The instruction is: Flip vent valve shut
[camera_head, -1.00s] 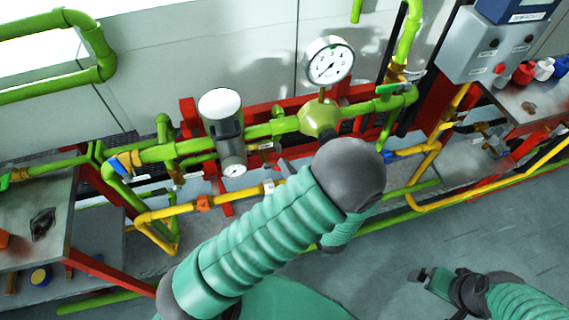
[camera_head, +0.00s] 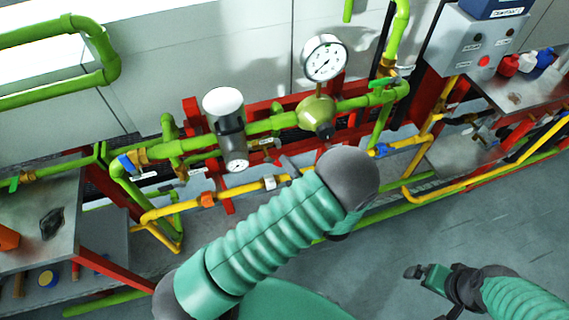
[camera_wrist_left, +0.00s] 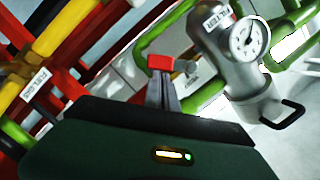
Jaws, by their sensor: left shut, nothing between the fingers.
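In the left wrist view a small red handle piece (camera_wrist_left: 174,63) shows just beyond the tips of my left gripper (camera_wrist_left: 163,88). The fingers are together with nothing between them; I cannot tell whether they touch the red piece. The filter also shows in the wrist view (camera_wrist_left: 222,45). My right gripper (camera_head: 414,271) hangs over bare floor; its jaw state is unclear.
A green regulator (camera_head: 316,113) and a white gauge (camera_head: 325,58) stand right of the filter. A yellow pipe (camera_head: 240,190) runs below the green line. A grey control box (camera_head: 475,45) is at upper right, a metal table (camera_head: 35,215) at left. The floor at lower right is clear.

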